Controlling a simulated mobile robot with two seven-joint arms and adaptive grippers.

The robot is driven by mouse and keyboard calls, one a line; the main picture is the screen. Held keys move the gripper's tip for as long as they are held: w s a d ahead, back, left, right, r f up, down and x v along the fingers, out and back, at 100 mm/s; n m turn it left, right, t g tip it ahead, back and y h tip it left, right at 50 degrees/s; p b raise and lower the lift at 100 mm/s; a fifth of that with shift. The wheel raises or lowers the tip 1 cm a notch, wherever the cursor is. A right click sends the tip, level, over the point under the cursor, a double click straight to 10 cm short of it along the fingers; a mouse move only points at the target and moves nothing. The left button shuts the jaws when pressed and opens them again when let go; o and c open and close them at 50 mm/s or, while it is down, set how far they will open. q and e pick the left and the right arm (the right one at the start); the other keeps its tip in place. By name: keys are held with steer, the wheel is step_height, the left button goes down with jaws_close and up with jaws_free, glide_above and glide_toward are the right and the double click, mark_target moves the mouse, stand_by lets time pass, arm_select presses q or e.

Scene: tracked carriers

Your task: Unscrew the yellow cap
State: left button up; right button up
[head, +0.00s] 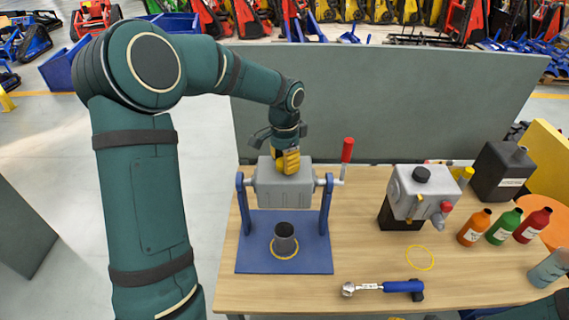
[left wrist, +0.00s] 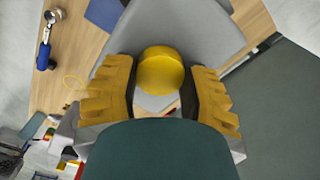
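The yellow cap (left wrist: 161,72) sits on top of the grey tank (head: 284,186), which hangs in a blue stand (head: 240,235). In the head view my left gripper (head: 287,160) points down onto the tank's top and hides the cap. My right gripper is not in view.
A red-handled crank (head: 347,152) stands up at the tank's right. A dark cup (head: 285,238) stands below the tank. A wrench (head: 385,288), a yellow ring (head: 420,259), a second grey container (head: 424,190) and several bottles (head: 503,226) are to the right. A grey panel (head: 390,100) stands behind.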

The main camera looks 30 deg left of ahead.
arm_select(q)
steer(key=n+b, duration=0.1)
steer(key=n, duration=0.6)
steer(key=shift+b, duration=0.3)
steer(key=shift+n, duration=1.4)
steer(key=shift+n, duration=0.6)
steer(key=n, duration=0.8)
